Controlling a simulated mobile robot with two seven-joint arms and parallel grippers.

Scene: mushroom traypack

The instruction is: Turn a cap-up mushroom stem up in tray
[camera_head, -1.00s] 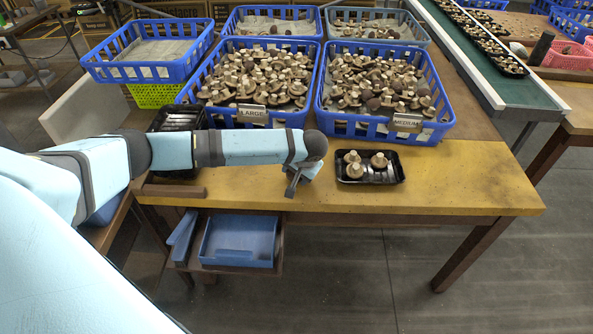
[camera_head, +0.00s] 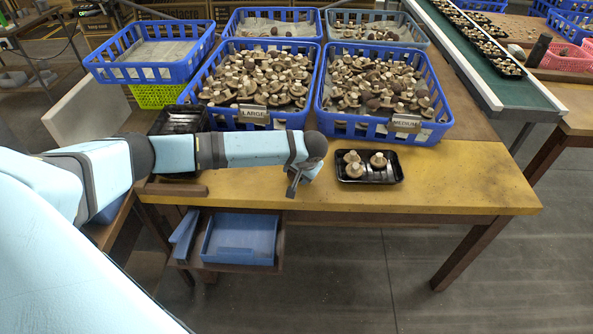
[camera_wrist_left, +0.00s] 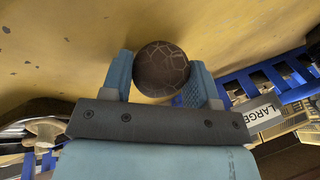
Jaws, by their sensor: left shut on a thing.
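My left gripper (camera_head: 294,188) is over the yellow table, just left of the black tray (camera_head: 370,181). In the left wrist view it (camera_wrist_left: 161,80) is shut on a mushroom with a dark brown, cracked, round cap (camera_wrist_left: 161,69). The cap faces that camera, and its stem is hidden. In the head view this mushroom is hidden behind the gripper and arm. The black tray holds three mushrooms (camera_head: 378,160), all with pale stems up, in its left and middle part. The right end of the tray is bare. My right gripper is not in view.
Blue crates of mushrooms labelled LARGE (camera_head: 272,126) and MEDIUM (camera_head: 425,133) stand behind the tray. A stack of black trays (camera_head: 180,121) is at left, behind my arm. The table (camera_head: 460,185) is clear right of the tray. A green conveyor (camera_head: 480,60) runs at the right.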

